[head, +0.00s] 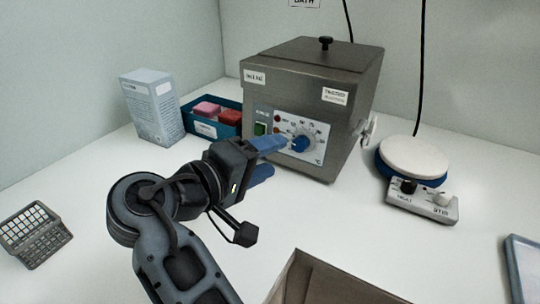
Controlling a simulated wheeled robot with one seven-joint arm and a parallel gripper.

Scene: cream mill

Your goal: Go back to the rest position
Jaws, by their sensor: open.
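My gripper (266,160) is in the middle of the head view, its blue fingers spread apart and nothing seen between them. It points at the front panel of a grey metal water bath (315,75) with a black-knobbed lid, which is shut. The upper finger overlaps the panel close to the blue dial (300,144). I cannot tell whether the finger touches the panel or dial. My arm reaches up from the bottom of the view.
A blue-grey box (152,108) and a dark blue tray (226,129) with pink and red blocks stand at the left. A round stirrer (422,198) with a white top is right. A rack (36,234) lies lower left. An open brown box (300,285) is at the front.

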